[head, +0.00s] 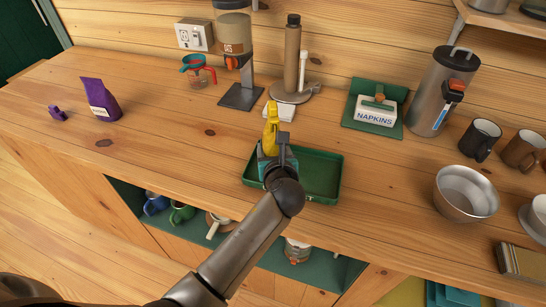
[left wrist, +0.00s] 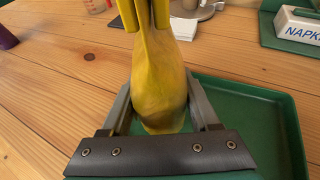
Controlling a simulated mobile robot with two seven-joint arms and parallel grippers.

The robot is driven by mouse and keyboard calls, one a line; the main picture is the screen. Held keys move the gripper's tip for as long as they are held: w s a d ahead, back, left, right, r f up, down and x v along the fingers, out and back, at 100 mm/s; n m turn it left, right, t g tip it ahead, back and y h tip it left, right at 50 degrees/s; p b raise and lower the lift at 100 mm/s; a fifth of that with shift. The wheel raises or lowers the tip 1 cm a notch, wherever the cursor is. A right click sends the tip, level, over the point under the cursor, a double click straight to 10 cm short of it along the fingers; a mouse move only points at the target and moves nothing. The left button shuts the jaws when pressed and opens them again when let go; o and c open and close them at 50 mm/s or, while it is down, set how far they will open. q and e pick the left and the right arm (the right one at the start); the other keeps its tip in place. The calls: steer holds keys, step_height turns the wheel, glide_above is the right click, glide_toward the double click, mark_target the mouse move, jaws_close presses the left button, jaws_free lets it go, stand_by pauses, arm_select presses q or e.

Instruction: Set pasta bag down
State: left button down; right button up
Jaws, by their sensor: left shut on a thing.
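My left gripper (head: 276,160) is shut on a yellow thing (head: 271,128) with a rounded lower end and narrow prongs at the top. The yellow thing (left wrist: 160,85) fills the middle of the left wrist view, upright between the fingers. I cannot tell what it is. It is over the left part of a green tray (head: 322,178); whether it touches the tray is hidden. A purple bag (head: 101,100) with a pale label stands on the counter at the far left; its print is too small to read. My right gripper is not in view.
A small purple piece (head: 58,113) lies by the bag. A dispenser (head: 234,40), measuring cup (head: 198,72) and roll holder (head: 291,60) stand behind. Napkins (head: 376,110), a steel canister (head: 437,95) and a metal bowl (head: 466,193) are right. Counter left of the tray is clear.

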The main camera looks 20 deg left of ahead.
arm_select(q)
step_height(320, 180, down, 2)
steer(key=shift+f+b, duration=0.15)
steer(key=shift+b, duration=0.15)
steer(key=shift+c, duration=0.6)
jaws_free()
steer(key=shift+f, duration=0.1)
steer(key=shift+r, duration=0.2)
steer(key=p+v, duration=0.2)
steer(key=v, duration=1)
steer(key=shift+f+p, duration=0.1)
steer(key=shift+p, duration=0.25)
